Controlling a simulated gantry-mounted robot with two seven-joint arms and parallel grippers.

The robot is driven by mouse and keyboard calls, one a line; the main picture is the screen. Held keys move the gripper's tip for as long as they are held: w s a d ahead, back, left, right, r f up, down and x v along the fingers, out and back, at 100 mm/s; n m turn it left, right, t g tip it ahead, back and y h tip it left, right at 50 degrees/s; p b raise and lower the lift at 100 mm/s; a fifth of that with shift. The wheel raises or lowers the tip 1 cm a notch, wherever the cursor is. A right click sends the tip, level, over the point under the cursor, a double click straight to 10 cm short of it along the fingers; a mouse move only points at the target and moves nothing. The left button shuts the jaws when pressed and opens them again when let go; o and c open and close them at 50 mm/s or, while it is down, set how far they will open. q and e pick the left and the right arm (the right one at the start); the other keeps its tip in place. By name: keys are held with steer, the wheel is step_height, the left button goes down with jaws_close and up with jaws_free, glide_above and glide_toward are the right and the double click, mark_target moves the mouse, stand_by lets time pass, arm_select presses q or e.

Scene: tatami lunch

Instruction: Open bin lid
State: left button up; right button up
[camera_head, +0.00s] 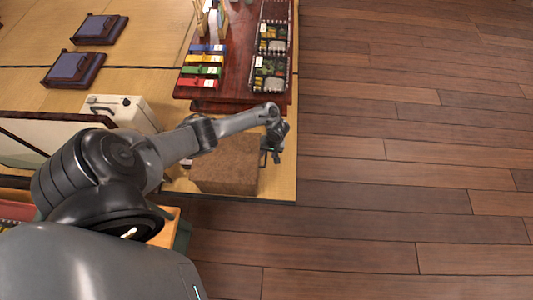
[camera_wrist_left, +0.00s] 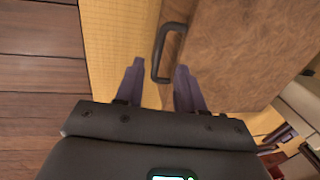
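The bin (camera_head: 224,165) is a brown, wood-like box at the near right corner of the tatami floor. Its top looks closed, and I cannot make out a lid seam. In the left wrist view its brown surface (camera_wrist_left: 245,50) fills the upper right, with a dark bar handle (camera_wrist_left: 159,45) at its edge. My left gripper (camera_head: 270,157) is at the bin's right side, pointing down. In the left wrist view the left gripper (camera_wrist_left: 159,68) is open, with one finger on each side of the handle's lower end. Contact cannot be told. My right gripper is not in view.
A dark red low table (camera_head: 232,75) with lunch boxes (camera_head: 269,74) and coloured packs (camera_head: 203,60) stands behind the bin. A white case (camera_head: 121,110) is to the left. Two cushions (camera_head: 75,68) lie further back. The wooden floor (camera_head: 410,170) on the right is clear.

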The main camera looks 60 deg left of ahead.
arm_select(q)
steer(key=f+b, duration=0.2)
steer(key=f, duration=0.1)
steer(key=f+b, duration=0.1)
steer(key=shift+s+a+f, duration=0.15)
steer(key=shift+s+f, duration=0.2)
steer(key=shift+f, duration=0.05)
steer(key=shift+c, duration=0.3)
jaws_close()
steer(key=shift+r, duration=0.1)
